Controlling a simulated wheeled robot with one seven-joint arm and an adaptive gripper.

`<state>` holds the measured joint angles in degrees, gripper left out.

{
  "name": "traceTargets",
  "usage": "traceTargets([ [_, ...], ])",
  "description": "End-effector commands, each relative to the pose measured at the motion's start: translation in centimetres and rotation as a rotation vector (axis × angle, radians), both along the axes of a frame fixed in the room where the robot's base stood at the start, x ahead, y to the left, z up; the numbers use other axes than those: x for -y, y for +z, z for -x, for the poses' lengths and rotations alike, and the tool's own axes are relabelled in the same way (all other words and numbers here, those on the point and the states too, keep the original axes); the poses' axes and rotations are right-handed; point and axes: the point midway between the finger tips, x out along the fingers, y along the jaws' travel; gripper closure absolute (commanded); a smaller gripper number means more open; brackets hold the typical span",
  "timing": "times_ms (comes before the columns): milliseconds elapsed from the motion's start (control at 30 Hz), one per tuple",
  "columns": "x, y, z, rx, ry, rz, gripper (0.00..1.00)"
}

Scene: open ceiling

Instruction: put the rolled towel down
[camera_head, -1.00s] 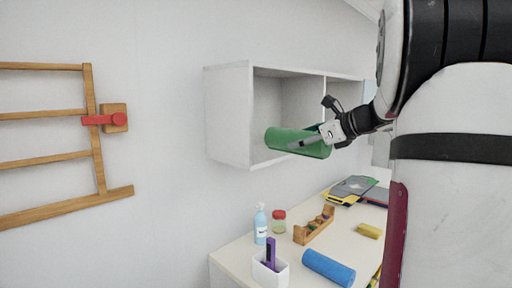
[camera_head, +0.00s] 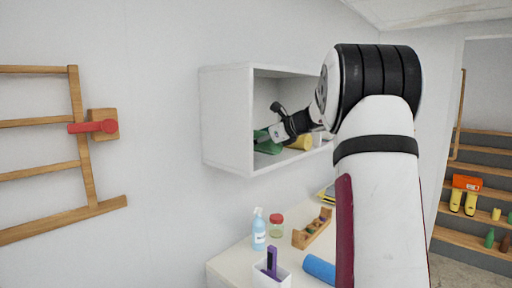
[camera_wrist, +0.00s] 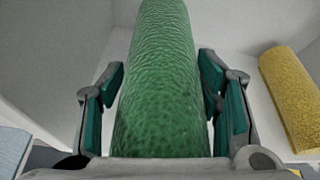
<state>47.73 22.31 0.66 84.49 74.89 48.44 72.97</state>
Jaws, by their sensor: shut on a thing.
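The green rolled towel (camera_wrist: 162,80) runs lengthwise away from the wrist between the two fingers of my gripper (camera_wrist: 163,105). In the head view my gripper (camera_head: 272,138) is inside the left part of the white wall shelf (camera_head: 228,120), shut on the green towel (camera_head: 266,146). My wrist hides much of the towel there. The towel is low in the shelf; I cannot tell whether it touches the shelf floor.
A yellow roll (camera_wrist: 290,95) lies in the shelf to the right of the green towel. Below, the table (camera_head: 232,262) holds a spray bottle (camera_head: 259,232), a jar (camera_head: 276,226), a wooden rack (camera_head: 312,230), a white holder (camera_head: 270,280) and a blue roll (camera_head: 319,268).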

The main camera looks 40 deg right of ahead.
Motion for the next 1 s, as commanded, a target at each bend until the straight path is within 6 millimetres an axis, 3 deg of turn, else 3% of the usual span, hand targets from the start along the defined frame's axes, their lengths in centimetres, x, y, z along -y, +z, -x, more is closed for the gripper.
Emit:
traceTargets([
  [100,0.1,-0.1,-2.2,0.001,0.003,0.001,0.81],
  [233,0.2,-0.2,-3.3,0.001,0.001,0.001,0.81],
  [600,0.2,-3.6,-3.3,0.001,-0.001,-0.001,0.81],
  [933,0.2,-4.0,-3.5,0.001,0.001,0.001,0.81],
  [967,0.2,-4.1,-3.4,0.000,0.000,0.000,0.40],
  [1000,0.2,-4.1,-3.4,0.000,0.000,0.001,0.31],
])
